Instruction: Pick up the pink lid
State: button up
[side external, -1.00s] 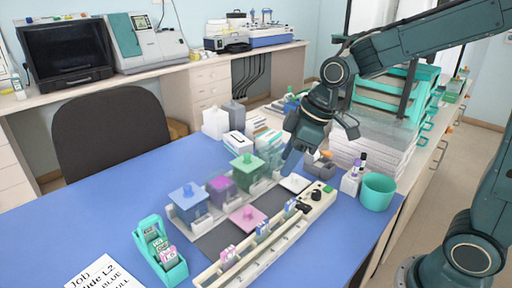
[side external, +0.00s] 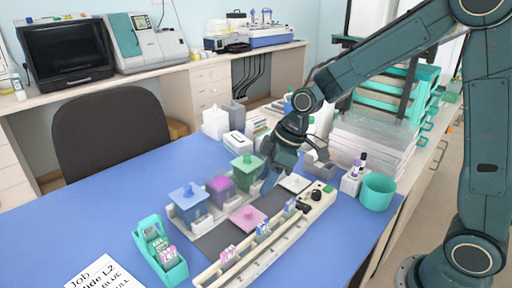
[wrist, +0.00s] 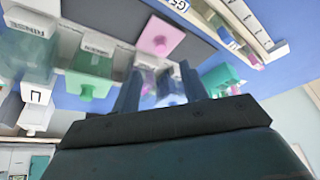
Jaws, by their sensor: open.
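The pink lid (side external: 248,218) lies on the dark mat in front of the jar row. It is a flat square with a small knob on top. In the wrist view the pink lid (wrist: 160,38) is near the top middle, beyond the fingertips and uncovered. The jar with purple contents (side external: 221,187) stands behind it, between the blue-lidded jar (side external: 189,202) and the green-lidded jar (side external: 246,172). My gripper (side external: 268,186) is open and empty, pointing down beside the green-lidded jar, right of and behind the pink lid. It also shows in the wrist view (wrist: 160,80).
A white lid (side external: 295,183) lies right of my gripper. A cream rack (side external: 262,250) with slides runs along the mat's front. A teal slide holder (side external: 160,250) stands left and a teal cup (side external: 377,191) right.

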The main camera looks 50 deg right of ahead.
send_over(248, 210)
jog(key=s+d, duration=0.2)
jog(key=shift+w+f, duration=0.1)
jog(key=shift+f, duration=2.15)
jog(key=shift+f, duration=0.1)
jog(key=shift+x, duration=2.55)
jog(key=shift+a, duration=0.1)
grip_shut()
